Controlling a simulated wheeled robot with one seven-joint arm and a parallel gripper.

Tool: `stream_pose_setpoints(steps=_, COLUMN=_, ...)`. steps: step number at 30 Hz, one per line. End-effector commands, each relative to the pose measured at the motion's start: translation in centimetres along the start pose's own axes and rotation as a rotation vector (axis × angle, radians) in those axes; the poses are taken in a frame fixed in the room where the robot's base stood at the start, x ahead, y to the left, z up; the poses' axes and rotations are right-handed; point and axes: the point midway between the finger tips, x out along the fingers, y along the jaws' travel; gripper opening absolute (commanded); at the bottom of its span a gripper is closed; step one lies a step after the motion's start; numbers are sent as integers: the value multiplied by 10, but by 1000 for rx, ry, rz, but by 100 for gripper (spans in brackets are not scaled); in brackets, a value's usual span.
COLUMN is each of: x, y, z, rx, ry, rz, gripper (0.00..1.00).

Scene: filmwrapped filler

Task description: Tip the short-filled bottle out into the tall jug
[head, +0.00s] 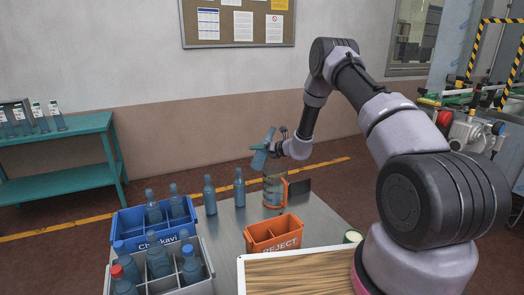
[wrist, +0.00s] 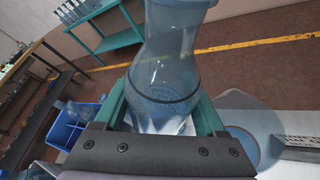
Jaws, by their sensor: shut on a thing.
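My gripper (head: 268,148) is shut on a translucent blue bottle (head: 261,157), held tilted in the air above the table. In the wrist view the bottle (wrist: 163,75) sits between the green fingers (wrist: 165,112), and a dark line rings its lower part. The tall clear jug (head: 273,187), with orange at its handle and base, stands on the table just below the held bottle. I cannot tell whether the bottle touches its rim or whether liquid is flowing.
Two blue bottles (head: 210,196) (head: 239,188) stand left of the jug. A blue crate (head: 128,222) and a grey divided crate (head: 205,262) hold several bottles at the left. An orange REJECT bin (head: 273,236) stands in front of the jug. A teal shelf (head: 70,180) is behind.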

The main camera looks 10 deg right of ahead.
Motion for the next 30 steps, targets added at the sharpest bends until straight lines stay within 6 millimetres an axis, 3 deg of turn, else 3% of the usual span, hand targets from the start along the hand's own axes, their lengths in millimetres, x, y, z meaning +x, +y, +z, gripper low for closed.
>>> stream_pose_setpoints(steps=30, x=8, y=21, z=-19, rx=320, ry=0, rz=133, gripper=0)
